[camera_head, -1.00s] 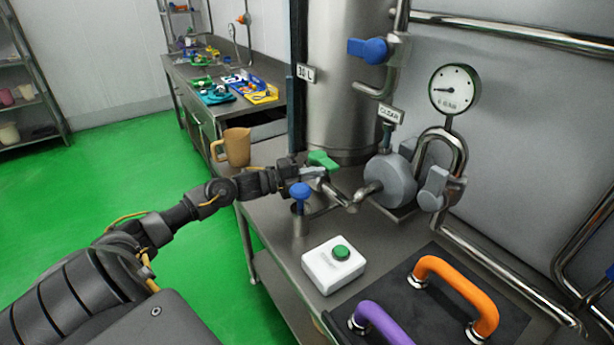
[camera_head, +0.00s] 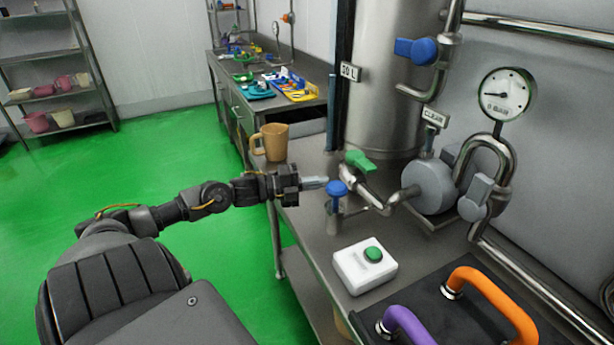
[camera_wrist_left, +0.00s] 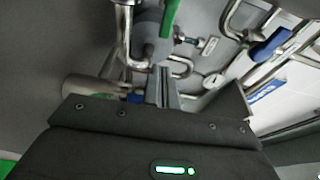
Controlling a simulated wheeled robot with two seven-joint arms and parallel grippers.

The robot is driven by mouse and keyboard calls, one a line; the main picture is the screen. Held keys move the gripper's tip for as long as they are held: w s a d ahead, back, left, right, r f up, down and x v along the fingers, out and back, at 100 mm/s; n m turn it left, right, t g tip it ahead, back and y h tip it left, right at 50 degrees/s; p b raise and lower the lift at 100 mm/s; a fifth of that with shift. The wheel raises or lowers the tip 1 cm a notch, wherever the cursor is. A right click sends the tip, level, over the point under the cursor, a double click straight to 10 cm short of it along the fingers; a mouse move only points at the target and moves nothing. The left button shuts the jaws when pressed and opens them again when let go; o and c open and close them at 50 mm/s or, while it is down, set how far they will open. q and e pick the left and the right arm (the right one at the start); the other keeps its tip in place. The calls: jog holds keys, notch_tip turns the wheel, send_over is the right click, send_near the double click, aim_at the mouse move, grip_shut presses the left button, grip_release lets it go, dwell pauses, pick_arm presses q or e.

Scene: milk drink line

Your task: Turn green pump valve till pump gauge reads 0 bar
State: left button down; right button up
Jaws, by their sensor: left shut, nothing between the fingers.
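The green pump valve handle (camera_head: 360,160) sits on a pipe at the foot of the steel tank; it also shows in the left wrist view (camera_wrist_left: 169,17). A round white gauge (camera_head: 505,97) stands above the grey pump (camera_head: 428,187), its needle pointing left; its figures are too small to read. The gauge also shows in the wrist view (camera_wrist_left: 212,79). My left gripper (camera_head: 322,183) is shut and empty, left of the green handle and apart from it. Its fingertips are close beside a blue valve (camera_head: 337,188); contact is unclear. My right gripper is not in view.
A white box with a green button (camera_head: 364,268) stands in front of the valves. A tan mug (camera_head: 270,142) stands at the counter's left edge. Orange (camera_head: 492,300) and purple (camera_head: 408,325) handles are at front right. Another blue valve (camera_head: 416,50) is higher up.

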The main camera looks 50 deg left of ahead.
pick_arm(q)
jog(key=shift+s+a, duration=0.3)
jog(key=shift+s, duration=0.55)
jog(key=shift+s+a, duration=0.25)
jog(key=shift+s, duration=0.6)
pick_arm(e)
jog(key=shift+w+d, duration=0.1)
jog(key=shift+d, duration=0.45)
